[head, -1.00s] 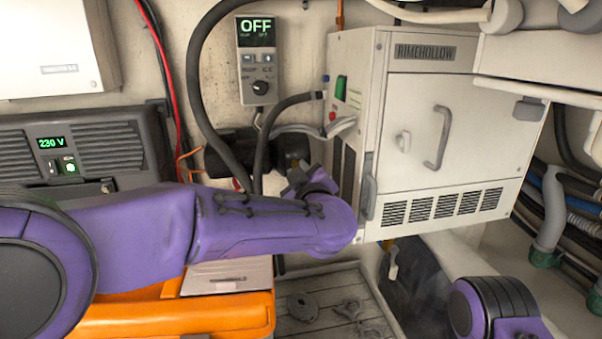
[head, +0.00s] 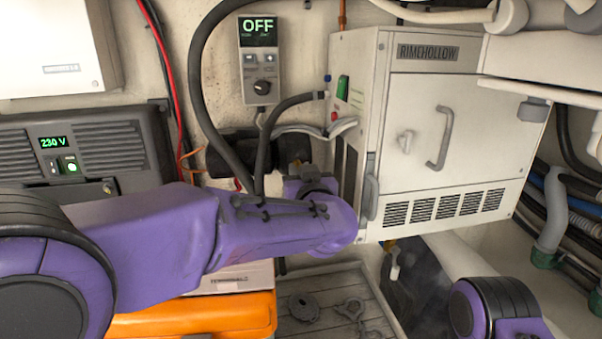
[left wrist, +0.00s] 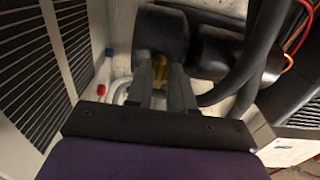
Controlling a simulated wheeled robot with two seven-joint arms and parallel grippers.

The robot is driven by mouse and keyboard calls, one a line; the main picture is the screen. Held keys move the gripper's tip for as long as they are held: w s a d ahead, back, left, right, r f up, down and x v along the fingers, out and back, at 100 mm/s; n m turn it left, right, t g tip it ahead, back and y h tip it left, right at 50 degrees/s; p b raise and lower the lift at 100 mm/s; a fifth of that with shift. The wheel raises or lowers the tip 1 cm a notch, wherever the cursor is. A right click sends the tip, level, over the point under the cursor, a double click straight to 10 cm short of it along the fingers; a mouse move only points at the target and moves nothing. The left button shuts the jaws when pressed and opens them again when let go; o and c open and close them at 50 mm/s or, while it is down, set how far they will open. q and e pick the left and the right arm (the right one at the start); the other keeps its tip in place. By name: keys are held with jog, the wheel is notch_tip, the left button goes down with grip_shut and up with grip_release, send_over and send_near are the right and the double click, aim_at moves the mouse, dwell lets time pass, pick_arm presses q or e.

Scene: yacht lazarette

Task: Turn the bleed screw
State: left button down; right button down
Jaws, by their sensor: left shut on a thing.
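The bleed screw (left wrist: 162,66) shows as a small brass piece between the fingers of my left gripper (left wrist: 161,80) in the left wrist view. It sits by a dark rounded fitting (left wrist: 161,35). The gripper is shut on it, and the fingers hide most of its shape. In the head view my left arm reaches in from the left to beside the white Rimehollow unit (head: 428,110); the fingertips are mostly hidden there behind my wrist. My right gripper is out of view; only part of my right arm shows at the lower right.
Dark hoses (head: 207,95) run down close to my left wrist. A control panel (head: 259,62) on the wall reads OFF. A grey 230 V box (head: 105,140) stands at left, above an orange case (head: 200,313). A grey slatted tray (head: 328,285) holds loose parts.

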pick_arm(q)
jog(key=shift+r, duration=0.25)
jog(key=c, duration=1)
grip_release()
jog(key=shift+w+f, duration=0.1)
jog(key=shift+f, duration=0.05)
jog(key=s+b, duration=0.1)
jog(key=s, duration=0.2)
jog(key=s+d+b, duration=0.1)
jog(key=s+b, duration=0.1)
jog(key=s, duration=0.2)
jog(key=s+d+b, duration=0.1)
jog(key=s, duration=0.2)
jog(key=shift+s, duration=0.15)
jog(key=shift+d+f, duration=0.1)
